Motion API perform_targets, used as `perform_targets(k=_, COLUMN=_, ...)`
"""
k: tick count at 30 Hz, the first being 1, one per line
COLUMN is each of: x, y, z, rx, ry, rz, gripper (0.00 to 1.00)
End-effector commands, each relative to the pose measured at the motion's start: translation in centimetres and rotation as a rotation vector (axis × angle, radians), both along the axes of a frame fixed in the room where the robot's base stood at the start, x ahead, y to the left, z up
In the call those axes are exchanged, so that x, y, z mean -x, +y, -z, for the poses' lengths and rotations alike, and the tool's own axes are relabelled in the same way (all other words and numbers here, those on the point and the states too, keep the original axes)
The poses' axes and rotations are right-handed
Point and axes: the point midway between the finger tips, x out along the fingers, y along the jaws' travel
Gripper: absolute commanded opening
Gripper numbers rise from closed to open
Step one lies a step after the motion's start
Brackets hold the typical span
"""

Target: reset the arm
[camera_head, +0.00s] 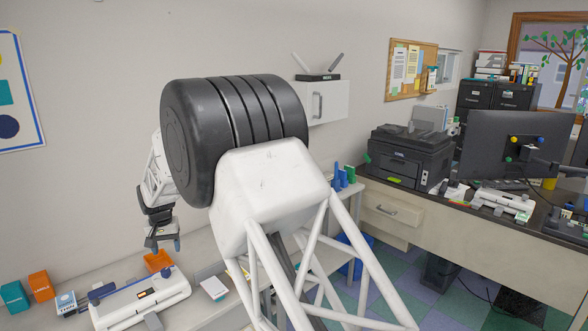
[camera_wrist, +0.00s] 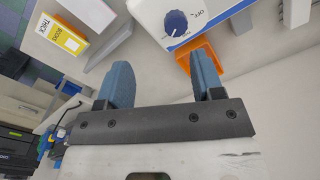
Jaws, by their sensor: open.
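My gripper (camera_head: 163,244) hangs from my large black-and-white arm over the left counter in the head view, fingers pointing down. In the wrist view, its two blue fingers (camera_wrist: 162,78) stand apart with nothing between them. A white machine with a blue knob (camera_head: 138,300) lies on the counter below; its knob end (camera_wrist: 190,18) shows at the top of the wrist view. A small orange box (camera_head: 158,261) sits behind the machine, below the gripper; it also shows beside the right finger in the wrist view (camera_wrist: 208,50). My arm hides part of the counter.
Teal (camera_head: 14,297) and orange (camera_head: 41,286) boxes stand at the counter's left. A yellow-and-white booklet (camera_wrist: 60,38) lies on it. A wall cabinet (camera_head: 322,102) is behind my arm. A black printer (camera_head: 408,156) and monitor (camera_head: 515,146) occupy the right desk.

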Motion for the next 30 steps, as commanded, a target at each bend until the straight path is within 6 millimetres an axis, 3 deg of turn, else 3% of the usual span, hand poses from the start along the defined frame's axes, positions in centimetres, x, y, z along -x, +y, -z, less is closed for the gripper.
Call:
perform_targets(k=14, x=1.0, y=-13.7, z=-8.8, rx=-0.02, ry=-0.031, rz=0.054, gripper=0.61)
perform_targets(k=30, x=6.7, y=-29.8, z=-16.6, rx=-0.037, ry=-0.074, rz=0.118, gripper=0.61)
